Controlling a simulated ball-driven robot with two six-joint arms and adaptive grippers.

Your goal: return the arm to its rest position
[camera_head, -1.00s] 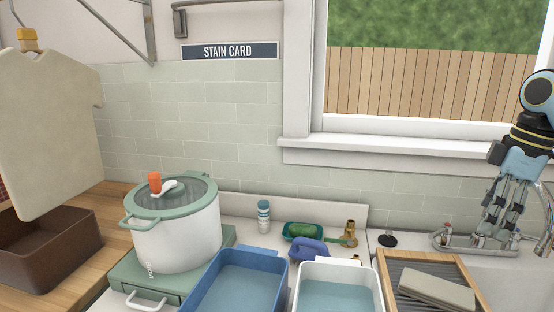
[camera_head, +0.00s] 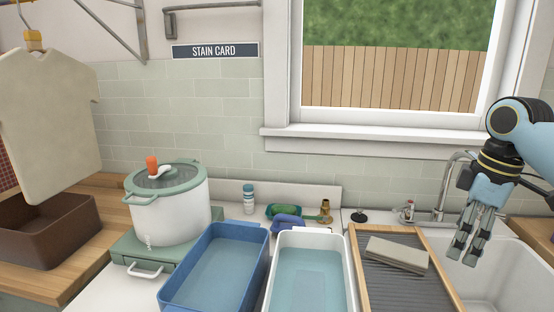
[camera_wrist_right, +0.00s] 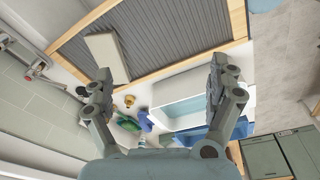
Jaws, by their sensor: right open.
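My right gripper (camera_head: 464,250) hangs fingers-down over the white sink (camera_head: 503,272) at the right of the head view. Its fingers are spread and hold nothing. In the right wrist view the same gripper (camera_wrist_right: 158,90) shows both fingers wide apart, with nothing between them. Past them lie the washboard (camera_wrist_right: 165,45) and the white water basin (camera_wrist_right: 205,108). My left gripper is not in view.
A faucet (camera_head: 447,186) rises behind the sink. A white pot (camera_head: 170,215) stands further left.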

